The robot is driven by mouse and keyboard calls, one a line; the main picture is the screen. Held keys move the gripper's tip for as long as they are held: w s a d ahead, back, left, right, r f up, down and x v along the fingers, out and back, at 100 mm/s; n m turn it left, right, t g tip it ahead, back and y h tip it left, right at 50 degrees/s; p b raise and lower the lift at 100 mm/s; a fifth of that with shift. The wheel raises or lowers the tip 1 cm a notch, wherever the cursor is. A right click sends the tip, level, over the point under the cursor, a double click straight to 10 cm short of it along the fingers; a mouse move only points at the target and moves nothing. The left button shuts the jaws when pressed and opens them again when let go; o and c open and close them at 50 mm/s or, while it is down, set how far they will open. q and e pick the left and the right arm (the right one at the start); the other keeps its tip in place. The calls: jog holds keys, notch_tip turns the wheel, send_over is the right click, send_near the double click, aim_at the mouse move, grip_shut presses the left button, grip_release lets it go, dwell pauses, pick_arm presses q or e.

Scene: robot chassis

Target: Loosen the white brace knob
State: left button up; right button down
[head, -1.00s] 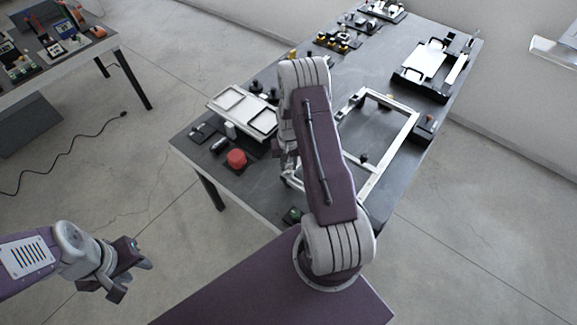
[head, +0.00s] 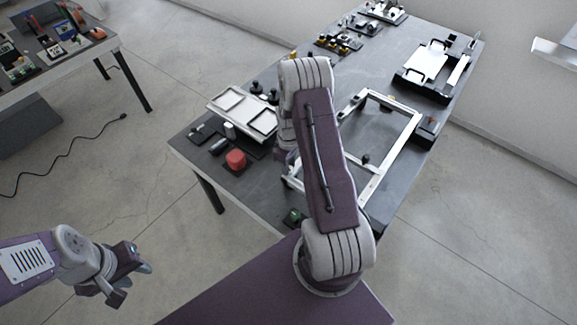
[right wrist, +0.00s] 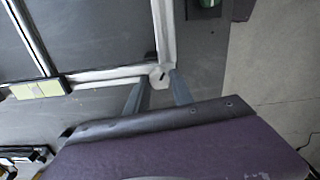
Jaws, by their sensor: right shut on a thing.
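The white brace knob (right wrist: 159,76) sits at the corner of the light metal frame (right wrist: 110,73) in the right wrist view. My right gripper (right wrist: 158,88) has one finger on either side of the knob and is shut on it. In the head view the frame (head: 397,160) lies on the dark table, and my right arm hides the knob and most of that gripper. My left gripper (head: 134,282) is over the floor at lower left, open and empty, away from the table.
A white tray (head: 243,110), a red round part (head: 236,159) and small dark parts lie on the table (head: 262,185) left of my right arm. A black fixture with a white plate (head: 427,63) stands farther back. A second table (head: 60,62) is at upper left.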

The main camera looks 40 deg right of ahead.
jog(key=shift+s+f+n, duration=0.1)
jog(key=shift+s+n, duration=0.05)
jog(key=shift+n, duration=1.15)
jog(key=c, duration=1.1)
grip_release()
jog(key=shift+r, duration=0.35)
notch_tip(320, 180, up, 8)
jog(key=b, duration=0.1)
jog(key=shift+r, duration=0.25)
